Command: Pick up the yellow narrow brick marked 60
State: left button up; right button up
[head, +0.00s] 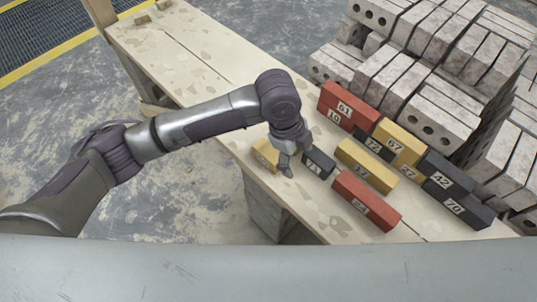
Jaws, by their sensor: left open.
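A small yellow brick (262,157) lies on the plank table (205,100), at the left end of the coloured bricks. Its dark label is too small to read surely, so I cannot confirm that it says 60. My left gripper (285,167) points down just right of this brick, between it and a black brick (318,164). The gripper is open and partly covers the yellow brick's right end. I cannot tell whether it touches either brick. My right gripper is not in view.
Grey blocks (430,112) are piled behind. The table's left part is mostly clear.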

pick_arm(q)
jog(key=w+a+r+m+y, duration=0.2)
jog(key=w+a+y, duration=0.1)
jog(key=w+a, duration=0.35)
send_over(268, 151)
jog(key=s, duration=0.1)
jog(key=f, duration=0.7)
jog(key=shift+d+f, duration=0.3)
jog(key=shift+f, duration=0.1)
jog(key=shift+w+a+f, duration=0.1)
jog(key=shift+w+f, duration=0.05)
jog(key=shift+f, duration=0.75)
jog(key=shift+w+a+f, duration=0.1)
jog(key=shift+w+f, duration=0.05)
jog(key=shift+f, duration=0.75)
jog(key=shift+w+a+f, duration=0.1)
jog(key=shift+w+f, duration=0.05)
jog(key=shift+f, duration=0.75)
jog(key=shift+c, duration=0.3)
grip_shut()
